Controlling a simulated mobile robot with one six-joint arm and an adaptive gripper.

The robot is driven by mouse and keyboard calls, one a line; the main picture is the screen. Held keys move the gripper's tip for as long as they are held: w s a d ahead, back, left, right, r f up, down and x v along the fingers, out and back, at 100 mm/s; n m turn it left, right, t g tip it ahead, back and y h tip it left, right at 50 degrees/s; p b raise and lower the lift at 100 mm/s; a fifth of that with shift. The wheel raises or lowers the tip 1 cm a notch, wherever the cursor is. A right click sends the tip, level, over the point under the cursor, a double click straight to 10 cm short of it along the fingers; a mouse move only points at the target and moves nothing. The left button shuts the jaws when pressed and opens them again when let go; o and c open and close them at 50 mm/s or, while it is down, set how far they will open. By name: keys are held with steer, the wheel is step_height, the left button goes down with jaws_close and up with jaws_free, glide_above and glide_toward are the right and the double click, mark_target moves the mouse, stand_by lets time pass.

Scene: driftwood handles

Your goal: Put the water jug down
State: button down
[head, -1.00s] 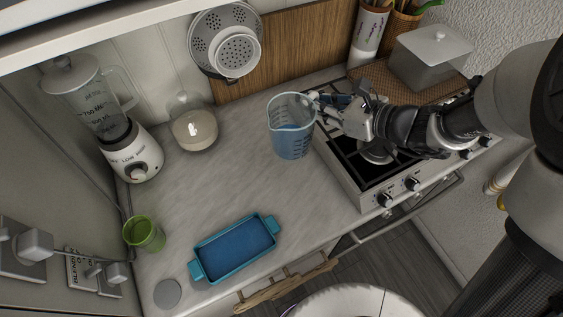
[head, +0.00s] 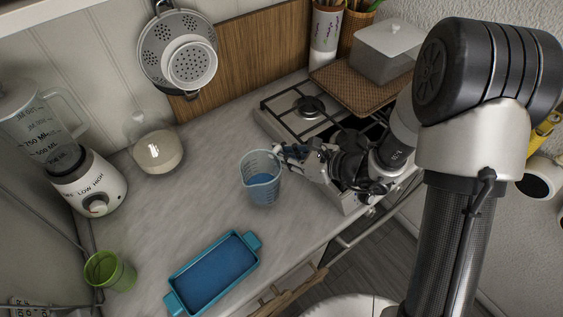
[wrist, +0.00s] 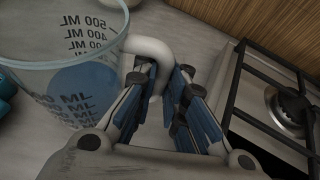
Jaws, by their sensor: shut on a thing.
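The water jug (head: 262,180) is a clear measuring jug with blue water in it. It is upright in the head view, over the counter just left of the stove. I cannot tell for sure whether its base touches the counter. In the wrist view the jug (wrist: 68,62) fills the upper left, with its volume marks and pale handle (wrist: 150,52) showing. My gripper (head: 285,152) is at the jug's right side, shut on the handle. In the wrist view the blue-padded fingers of my gripper (wrist: 165,85) stand either side of the handle.
The stove (head: 290,112) is right of the jug. A blue baking dish (head: 214,274) lies in front, with a green cup (head: 110,271) at left. A glass jar (head: 157,151) and blender (head: 88,183) stand behind left. Bare counter (head: 190,205) lies left of the jug.

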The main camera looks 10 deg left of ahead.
steer(key=shift+f+b, duration=0.3)
steer(key=shift+f, duration=1.1)
steer(key=shift+f, duration=0.1)
steer(key=c, duration=1.6)
jaws_free()
steer(key=shift+c, duration=0.2)
